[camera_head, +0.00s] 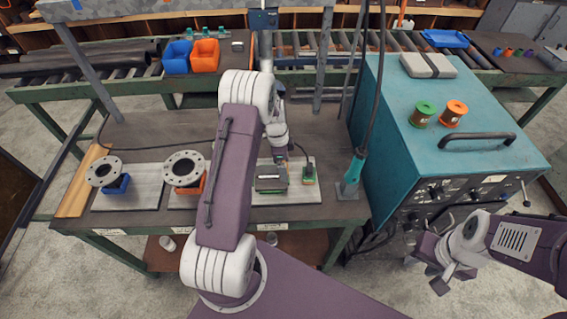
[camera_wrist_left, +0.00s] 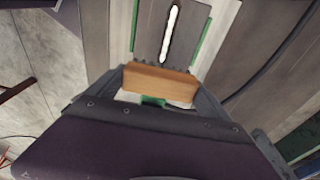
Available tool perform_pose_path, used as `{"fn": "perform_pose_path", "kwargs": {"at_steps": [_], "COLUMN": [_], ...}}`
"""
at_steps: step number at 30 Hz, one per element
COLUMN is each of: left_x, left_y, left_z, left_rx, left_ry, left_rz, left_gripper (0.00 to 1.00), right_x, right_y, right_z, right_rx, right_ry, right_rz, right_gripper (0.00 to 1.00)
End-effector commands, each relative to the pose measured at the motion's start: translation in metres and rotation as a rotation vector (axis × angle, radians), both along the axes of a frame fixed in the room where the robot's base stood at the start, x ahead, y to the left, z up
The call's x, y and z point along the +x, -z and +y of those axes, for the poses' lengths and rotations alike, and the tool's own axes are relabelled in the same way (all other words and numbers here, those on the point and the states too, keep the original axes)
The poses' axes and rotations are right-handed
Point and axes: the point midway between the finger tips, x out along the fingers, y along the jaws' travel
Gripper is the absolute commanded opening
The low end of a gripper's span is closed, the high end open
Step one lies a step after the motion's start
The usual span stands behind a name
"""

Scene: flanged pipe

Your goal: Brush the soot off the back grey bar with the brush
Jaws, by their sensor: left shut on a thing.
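My left gripper is shut on the brush, a wooden block (camera_wrist_left: 158,84) with short dark bristles along its far edge in the left wrist view. Just beyond the bristles lies a dark grey plate-like piece (camera_wrist_left: 150,40) with a white streak and green edges; I cannot tell whether it is the back grey bar. No soot can be made out. In the head view, my left arm hides much of this spot; a grey block (camera_head: 270,183) and a small green-based piece (camera_head: 309,176) show on a pale board. My right gripper (camera_head: 446,275) is open and empty, off the bench at lower right.
Two flanged pipe pieces (camera_head: 104,171) (camera_head: 184,168) stand on blue and orange supports at the bench's left. A teal-handled tool (camera_head: 353,172) with a cable stands at right. A teal machine (camera_head: 430,140) with spools borders the bench.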

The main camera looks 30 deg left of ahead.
Motion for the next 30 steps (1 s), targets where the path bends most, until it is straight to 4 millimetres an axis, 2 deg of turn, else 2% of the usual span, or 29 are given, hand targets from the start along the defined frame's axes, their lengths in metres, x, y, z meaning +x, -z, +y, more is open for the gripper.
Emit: {"fn": "perform_pose_path", "kwargs": {"at_steps": [30], "left_x": [0.0], "left_y": [0.026], "left_z": [0.0], "left_rx": [0.0], "left_ry": [0.0], "left_rz": [0.0], "left_gripper": [0.58], "right_x": [0.0], "right_y": [0.022], "right_z": [0.0], "right_rx": [0.0], "right_ry": [0.0], "right_rz": [0.0], "right_gripper": [0.36]}}
